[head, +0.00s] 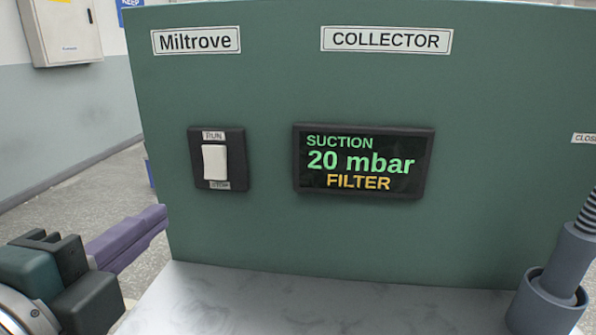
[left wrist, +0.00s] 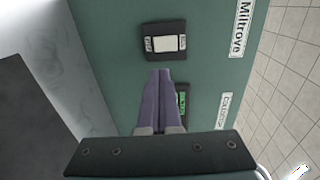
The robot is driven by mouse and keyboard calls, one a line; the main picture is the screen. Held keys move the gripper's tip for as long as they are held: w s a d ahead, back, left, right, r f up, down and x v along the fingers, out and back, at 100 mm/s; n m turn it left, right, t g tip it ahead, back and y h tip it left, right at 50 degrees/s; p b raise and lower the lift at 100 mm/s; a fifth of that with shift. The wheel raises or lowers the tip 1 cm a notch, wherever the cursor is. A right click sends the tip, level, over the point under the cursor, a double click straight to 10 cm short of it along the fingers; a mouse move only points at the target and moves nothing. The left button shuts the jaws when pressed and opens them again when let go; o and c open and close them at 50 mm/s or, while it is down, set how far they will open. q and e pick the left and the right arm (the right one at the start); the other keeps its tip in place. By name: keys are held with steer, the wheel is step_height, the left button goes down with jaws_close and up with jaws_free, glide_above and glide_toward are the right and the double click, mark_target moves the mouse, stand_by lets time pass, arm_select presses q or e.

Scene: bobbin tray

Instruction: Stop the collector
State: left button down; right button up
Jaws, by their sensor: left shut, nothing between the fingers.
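The green collector cabinet (head: 270,235) faces me in the head view, labelled Miltrove and COLLECTOR. Its rocker switch (head: 214,162) is white in a dark plate, with RUN above and STOP below. It also shows in the left wrist view (left wrist: 165,43); which half is pressed in is hard to tell. The display (head: 364,161) is lit and reads SUCTION 20 mbar and FILTER. My left gripper (head: 163,216) has purple fingers and is shut and empty, to the lower left of the switch. In the left wrist view the closed fingertips (left wrist: 163,72) point toward the switch, apart from it.
A pale marble surface (head: 340,305) lies below the panel. A grey hose fitting (head: 568,265) stands at the lower right. A wall box (head: 62,30) hangs at the back left. The space in front of the switch and display is clear.

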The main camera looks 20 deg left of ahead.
mark_target(215, 173)
arm_select(q)
steer(key=p+x, duration=0.1)
steer(key=x, duration=1.2)
steer(key=shift+w+a, duration=0.2)
arm_select(e)
steer(key=shift+w+a+r, duration=0.1)
steer(key=shift+a+r, duration=0.1)
steer(key=shift+r, duration=0.55)
arm_select(q)
steer(key=shift+f, duration=0.1)
arm_select(e)
steer(key=shift+f, duration=0.1)
